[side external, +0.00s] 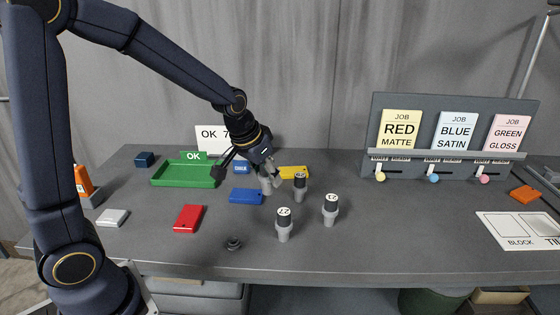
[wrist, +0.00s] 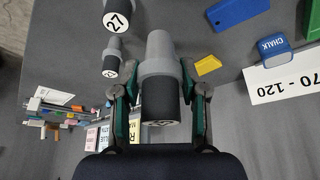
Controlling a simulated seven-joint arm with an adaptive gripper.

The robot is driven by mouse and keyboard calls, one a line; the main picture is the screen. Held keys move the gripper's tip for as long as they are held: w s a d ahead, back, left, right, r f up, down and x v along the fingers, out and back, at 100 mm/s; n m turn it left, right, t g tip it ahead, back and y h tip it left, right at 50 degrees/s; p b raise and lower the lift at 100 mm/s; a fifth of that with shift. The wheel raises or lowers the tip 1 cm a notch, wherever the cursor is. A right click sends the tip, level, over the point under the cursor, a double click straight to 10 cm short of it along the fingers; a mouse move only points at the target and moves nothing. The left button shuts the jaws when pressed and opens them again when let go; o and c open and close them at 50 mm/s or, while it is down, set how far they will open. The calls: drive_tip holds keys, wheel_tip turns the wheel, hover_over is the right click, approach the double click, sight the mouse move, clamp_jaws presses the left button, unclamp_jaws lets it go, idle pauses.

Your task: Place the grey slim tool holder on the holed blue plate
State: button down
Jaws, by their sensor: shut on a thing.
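My gripper (side external: 266,172) is shut on a tool holder (side external: 267,187), behind and right of the blue plate (side external: 245,195). In the wrist view, the held tool holder (wrist: 158,60) lies between both fingers, with a grey tapered end, a grey collar and a black band with a numbered white end. I cannot tell whether it touches the table. The blue plate lies flat on the table with a small hole near one end; it also shows at the top of the wrist view (wrist: 240,10). My fingers hide part of the held holder.
A yellow plate (side external: 293,172), red plate (side external: 188,218), green tray (side external: 180,181) and blue chalk box (wrist: 273,49) are around. The front middle is mostly clear, except a small dark knob (side external: 234,243).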

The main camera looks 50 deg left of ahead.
drive_tip(key=s+a+r+n+y, duration=0.2)
drive_tip(key=s+a+r+n, duration=0.15)
drive_tip(key=s+a, duration=0.65)
hover_over(246, 194)
drive_tip(key=shift+n, duration=0.25)
drive_tip(key=f, duration=0.9)
drive_tip(key=shift+s+f, duration=0.2)
drive_tip(key=shift+f, duration=0.1)
drive_tip(key=shift+w+f, duration=0.35)
drive_tip(key=shift+f, duration=1.65)
drive_tip(key=shift+f, duration=0.15)
drive_tip(key=c, duration=0.6)
unclamp_jaws()
